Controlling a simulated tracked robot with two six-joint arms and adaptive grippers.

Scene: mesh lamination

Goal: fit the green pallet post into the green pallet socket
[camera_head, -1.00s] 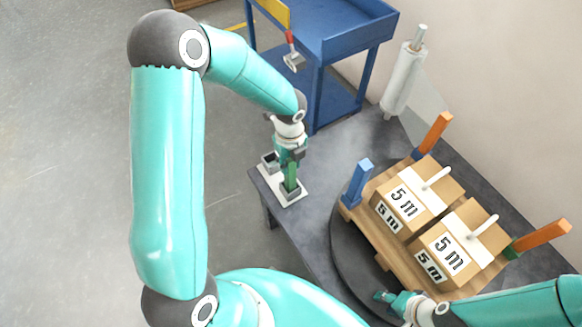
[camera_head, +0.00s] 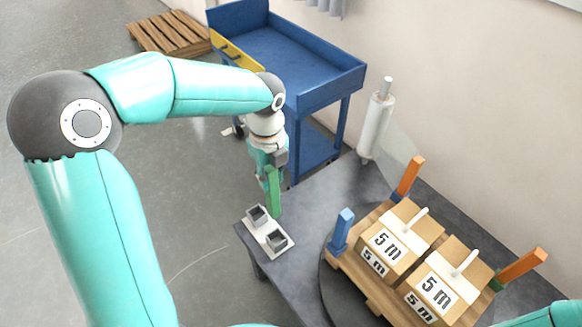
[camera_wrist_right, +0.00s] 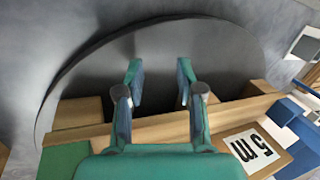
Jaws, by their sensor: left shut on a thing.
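My left gripper (camera_head: 268,168) is shut on the upper part of the green pallet post (camera_head: 275,195). The post is upright, its lower end just above or beside the white holder plate (camera_head: 279,252) with two grey cups; any contact is unclear. The pallet (camera_head: 350,282) lies on the dark turntable. A green part (camera_head: 497,283) shows at its right corner, beside an orange post. In the right wrist view a green patch (camera_wrist_right: 62,160) at the lower left may be the green socket; I cannot be sure. My right gripper (camera_wrist_right: 160,82) is open and empty over the turntable.
Two "5 m" boxes (camera_head: 405,238) sit on the pallet. A blue post (camera_head: 342,230) and orange posts (camera_head: 410,176) stand at corners. A film roll (camera_head: 376,125) stands behind. A blue cart (camera_head: 300,65) is beyond the table. Table between holder and turntable is clear.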

